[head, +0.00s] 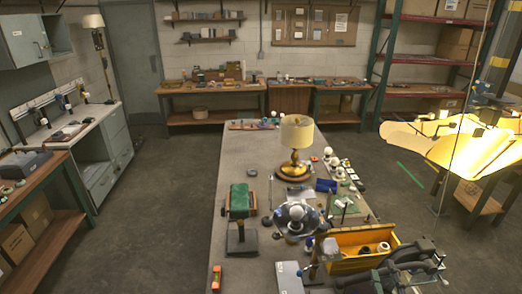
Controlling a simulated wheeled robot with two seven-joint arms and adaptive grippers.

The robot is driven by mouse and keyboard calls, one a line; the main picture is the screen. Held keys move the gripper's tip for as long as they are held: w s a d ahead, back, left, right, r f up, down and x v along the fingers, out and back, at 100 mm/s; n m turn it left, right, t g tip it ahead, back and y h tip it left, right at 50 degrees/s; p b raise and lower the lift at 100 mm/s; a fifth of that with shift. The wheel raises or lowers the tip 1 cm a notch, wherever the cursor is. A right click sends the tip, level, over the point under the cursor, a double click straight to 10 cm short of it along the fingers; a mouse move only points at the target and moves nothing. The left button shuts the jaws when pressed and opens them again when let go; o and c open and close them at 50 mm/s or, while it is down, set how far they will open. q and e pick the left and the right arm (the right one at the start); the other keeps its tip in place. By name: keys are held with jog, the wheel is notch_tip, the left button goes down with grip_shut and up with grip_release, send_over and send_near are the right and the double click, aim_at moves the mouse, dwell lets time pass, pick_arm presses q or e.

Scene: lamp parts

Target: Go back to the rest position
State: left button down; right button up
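My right gripper (385,271) is at the bottom right, over the near right corner of the workbench, beside the yellow toolbox. Its two dark fingers look spread apart, and I see nothing between them. My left gripper is not in view. A table lamp (296,137) with a cream shade and a brass base stands upright on the grey workbench (230,160), well beyond my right gripper. Nothing touches the lamp.
A yellow toolbox (352,243), a green-topped stand (241,203) and a silvery round device (296,214) crowd the near bench. An orange tool (217,277) lies at the front left. Small parts line the right edge. A large yellow-lit lamp shape stands at right.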

jog(key=s+d+f+m+g+h, duration=0.1)
jog(key=s+d+f+m+g, duration=0.2)
jog(key=f, duration=0.4)
jog(key=s+d+f+m+g+h, duration=0.2)
jog(key=s+f+m+g, duration=0.15)
jog(key=f, duration=0.35)
jog(key=s+d+f+m+g+h, duration=0.1)
jog(key=s+d+f+m+g, duration=0.2)
jog(key=f, duration=0.4)
jog(key=s+a+f+m+g+y, duration=0.1)
jog(key=s+a+f+g+y, duration=0.2)
jog(key=s+f, duration=0.4)
jog(key=s+a+f+m+g+y, duration=0.1)
jog(key=s+a+f+m+g, duration=0.15)
jog(key=s+a+f, duration=0.35)
jog(key=s+f+n+g+b, duration=0.1)
jog(key=s+f+g, duration=0.15)
jog(key=f, duration=2.85)
jog(key=s+f+g+b, duration=0.1)
jog(key=s+f, duration=1.7)
jog(key=s, duration=0.1)
jog(key=shift+f+n, duration=0.35)
jog(key=shift+n, duration=0.05)
jog(key=shift+s+a, duration=0.1)
